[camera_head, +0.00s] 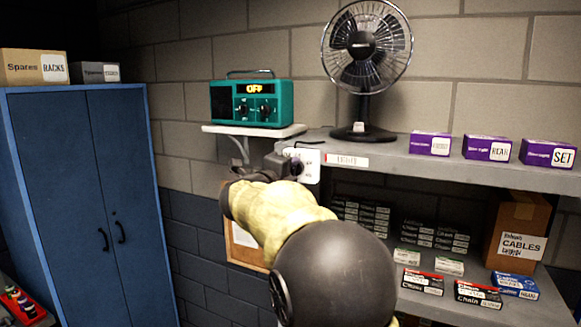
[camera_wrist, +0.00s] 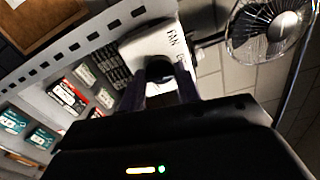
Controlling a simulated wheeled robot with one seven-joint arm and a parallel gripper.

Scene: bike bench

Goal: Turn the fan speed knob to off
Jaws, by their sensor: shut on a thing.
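The fan speed control is a white box marked FAN, fixed at the left front end of the grey shelf; it shows in the head view (camera_head: 311,168) and the wrist view (camera_wrist: 145,42). Its dark round knob (camera_wrist: 159,68) sits between my gripper's fingers in the wrist view. My gripper (camera_wrist: 160,82) is shut on the knob, one finger on each side. In the head view my gripper (camera_head: 287,165) covers the knob and part of the box, so the knob's setting is hidden. The black desk fan (camera_head: 362,50) stands on the shelf above and right of the box.
A teal radio (camera_head: 252,102) reading OFF stands on a small white shelf (camera_head: 225,129) just left of the control. Purple boxes (camera_head: 487,147) line the grey shelf (camera_head: 395,150). Chain boxes and a cables carton (camera_head: 512,232) sit below. A blue cabinet (camera_head: 85,200) stands left.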

